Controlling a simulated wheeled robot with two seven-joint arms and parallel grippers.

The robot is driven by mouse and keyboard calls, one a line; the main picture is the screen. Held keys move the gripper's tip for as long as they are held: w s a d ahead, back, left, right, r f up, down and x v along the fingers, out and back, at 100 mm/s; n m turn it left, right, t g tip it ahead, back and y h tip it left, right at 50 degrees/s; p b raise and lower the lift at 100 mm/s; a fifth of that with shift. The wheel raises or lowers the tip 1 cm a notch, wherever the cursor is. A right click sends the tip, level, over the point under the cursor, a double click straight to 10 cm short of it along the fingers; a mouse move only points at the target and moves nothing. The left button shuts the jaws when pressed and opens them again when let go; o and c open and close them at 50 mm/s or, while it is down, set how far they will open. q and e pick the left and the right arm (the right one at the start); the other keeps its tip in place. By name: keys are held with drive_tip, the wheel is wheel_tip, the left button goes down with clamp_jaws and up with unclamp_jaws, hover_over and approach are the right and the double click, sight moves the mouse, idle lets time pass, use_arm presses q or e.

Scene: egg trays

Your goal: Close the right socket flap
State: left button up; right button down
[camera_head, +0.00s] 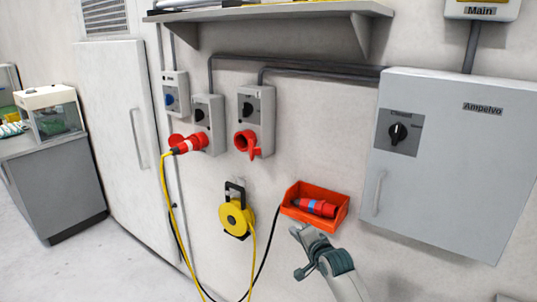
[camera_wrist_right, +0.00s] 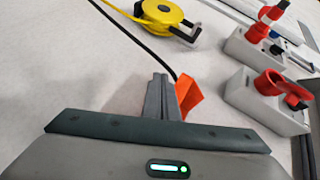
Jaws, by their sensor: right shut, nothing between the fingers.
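The right socket (camera_head: 257,112) is a grey wall box with a black knob and a red round outlet. Its red flap (camera_head: 255,153) appears to hang open at the outlet's lower right. In the right wrist view the same socket (camera_wrist_right: 250,113) is at the right edge, with its red outlet (camera_wrist_right: 268,83) facing up in the picture. My right gripper (camera_head: 297,230) is below and right of the socket, in front of the wall and apart from the flap. Its fingers (camera_wrist_right: 160,78) are shut together and empty. My left gripper is out of view.
An orange bin (camera_head: 332,222) holding a red plug (camera_head: 316,207) is just above my right gripper. A yellow cable reel (camera_head: 232,217) hangs to the left. The middle socket (camera_head: 213,108) has a red plug (camera_head: 190,144) with a yellow cable. A grey cabinet (camera_head: 440,160) is at right.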

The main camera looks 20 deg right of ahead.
sight(255, 150)
wheel_tip(255, 150, up, 25)
drive_tip(key=m+t+y, duration=0.1)
drive_tip(key=m+t, duration=0.2)
drive_tip(key=shift+s+a, duration=0.45)
drive_tip(key=shift+w, duration=0.1)
drive_tip(key=w+a+p, duration=0.5)
drive_tip(key=w, duration=0.5)
drive_tip(key=shift+p, duration=0.4)
drive_tip(key=shift+w, duration=0.15)
drive_tip(key=shift+a+r+t, duration=0.1)
drive_tip(key=shift+a+t, duration=0.2)
drive_tip(key=shift+a, duration=0.05)
